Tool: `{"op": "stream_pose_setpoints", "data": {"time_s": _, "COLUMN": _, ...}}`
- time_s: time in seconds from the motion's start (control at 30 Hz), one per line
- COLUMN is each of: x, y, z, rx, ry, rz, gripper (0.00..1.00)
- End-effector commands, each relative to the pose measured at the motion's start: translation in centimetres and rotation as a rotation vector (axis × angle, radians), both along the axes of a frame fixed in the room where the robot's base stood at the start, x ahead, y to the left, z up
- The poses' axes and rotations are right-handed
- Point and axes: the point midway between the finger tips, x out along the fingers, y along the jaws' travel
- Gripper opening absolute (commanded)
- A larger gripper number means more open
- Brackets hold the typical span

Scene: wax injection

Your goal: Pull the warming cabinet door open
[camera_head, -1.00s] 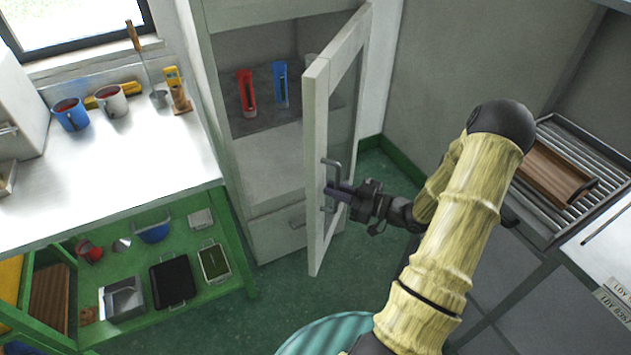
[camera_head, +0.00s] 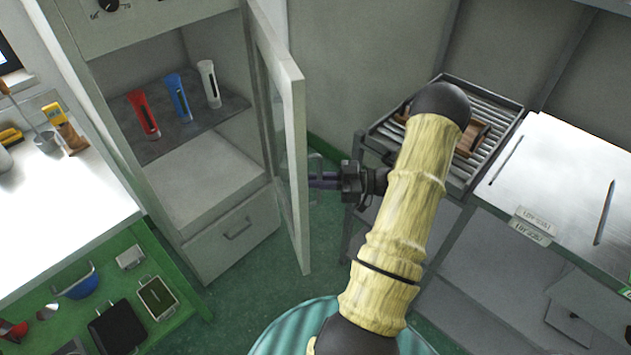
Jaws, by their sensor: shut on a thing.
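The warming cabinet (camera_head: 185,40) stands at the upper left with its door (camera_head: 290,120) swung wide open, its edge toward me. The door has a pale frame and a glass pane. My gripper (camera_head: 318,180) is at the door's right side, shut on the door handle (camera_head: 316,160). The handle is mostly hidden by the fingers. Inside the cabinet, a red tool (camera_head: 143,115), a blue tool (camera_head: 178,98) and a white tool (camera_head: 209,84) stand on a dark shelf (camera_head: 150,150).
A drawer (camera_head: 235,232) is below the shelf. A steel bench (camera_head: 80,190) is at left, with a green lower shelf (camera_head: 190,297). At right are a slatted rack (camera_head: 492,108) and a white worktop (camera_head: 570,180). Green floor (camera_head: 240,295) shows below the door.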

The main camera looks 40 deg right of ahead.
Motion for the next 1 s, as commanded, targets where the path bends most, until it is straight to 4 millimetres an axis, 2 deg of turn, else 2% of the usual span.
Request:
{"op": "stream_pose_setpoints", "data": {"time_s": 0.27, "x": 0.1, "y": 0.0, "z": 0.1, "rx": 0.001, "ry": -0.002, "rz": -0.002, "gripper": 0.00}}
{"op": "stream_pose_setpoints", "data": {"time_s": 0.3, "x": 0.1, "y": 0.0, "z": 0.1, "rx": 0.001, "ry": -0.002, "rz": -0.002, "gripper": 0.20}}
{"op": "stream_pose_setpoints", "data": {"time_s": 0.37, "x": 0.1, "y": 0.0, "z": 0.1, "rx": 0.001, "ry": -0.002, "rz": -0.002, "gripper": 0.29}}
{"op": "stream_pose_setpoints", "data": {"time_s": 0.77, "x": 0.1, "y": 0.0, "z": 0.6, "rx": -0.001, "ry": -0.002, "rz": -0.001, "gripper": 0.29}}
{"op": "stream_pose_setpoints", "data": {"time_s": 1.0, "x": 0.1, "y": 0.0, "z": 4.0, "rx": -0.002, "ry": -0.003, "rz": -0.001, "gripper": 0.29}}
